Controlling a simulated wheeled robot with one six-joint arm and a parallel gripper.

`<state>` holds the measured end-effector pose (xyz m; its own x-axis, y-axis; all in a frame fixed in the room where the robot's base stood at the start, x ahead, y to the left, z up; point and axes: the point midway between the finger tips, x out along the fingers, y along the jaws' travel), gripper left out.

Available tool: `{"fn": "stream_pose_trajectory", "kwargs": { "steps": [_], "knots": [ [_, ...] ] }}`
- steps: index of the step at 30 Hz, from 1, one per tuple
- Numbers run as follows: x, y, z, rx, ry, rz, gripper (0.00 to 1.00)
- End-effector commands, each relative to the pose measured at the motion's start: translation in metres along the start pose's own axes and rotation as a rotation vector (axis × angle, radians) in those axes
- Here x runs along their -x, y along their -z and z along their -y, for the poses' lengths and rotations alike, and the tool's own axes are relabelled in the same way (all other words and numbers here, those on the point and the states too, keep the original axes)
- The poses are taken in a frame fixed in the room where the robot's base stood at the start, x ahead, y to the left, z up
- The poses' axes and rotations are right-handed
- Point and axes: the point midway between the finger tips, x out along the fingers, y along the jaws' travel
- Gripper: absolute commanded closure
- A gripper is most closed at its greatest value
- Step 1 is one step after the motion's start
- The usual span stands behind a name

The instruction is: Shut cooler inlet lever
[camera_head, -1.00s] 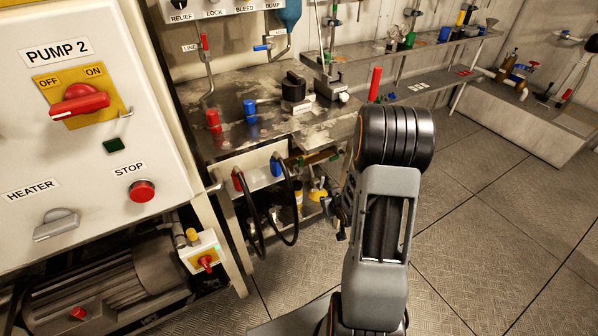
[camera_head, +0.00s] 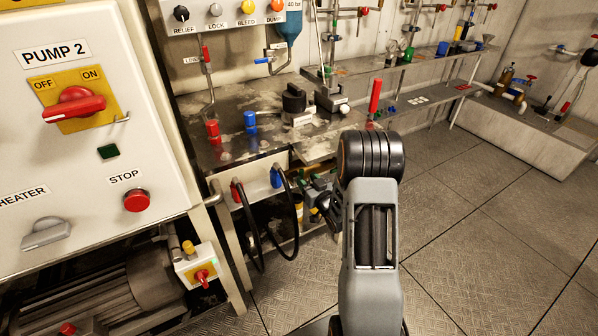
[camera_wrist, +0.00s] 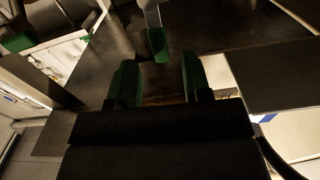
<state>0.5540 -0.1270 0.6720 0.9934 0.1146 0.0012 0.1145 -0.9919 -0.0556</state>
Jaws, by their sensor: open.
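In the wrist view a grey lever with a green grip (camera_wrist: 157,43) points down, just beyond and roughly between my fingertips. No label is readable on it, so I cannot confirm it is the cooler inlet lever. My gripper (camera_wrist: 158,80) is open, with a green-faced finger on either side of an empty gap. The lever's grip appears apart from both fingers. In the head view my gripper (camera_head: 321,203) is small and dark, at the bench's lower front, partly hidden by my arm. The lever cannot be made out there.
The metal bench (camera_head: 230,150) stands above and behind my gripper. Black hoses (camera_head: 295,215) with red and blue ends hang left of it. The PUMP 2 cabinet (camera_head: 160,120) fills the left. A red upright handle (camera_head: 375,97) stands at the bench's right. The floor to the right is clear.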

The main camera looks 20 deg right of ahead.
Motion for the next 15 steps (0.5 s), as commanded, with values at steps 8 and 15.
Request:
{"fn": "stream_pose_trajectory", "kwargs": {
  "steps": [8, 15],
  "knots": [
    [-0.044, -0.001, 0.001, 0.0, 0.0, 0.0, 0.55],
    [-0.061, -0.001, 0.0, 0.0, 0.0, 0.001, 0.55]
  ]
}}
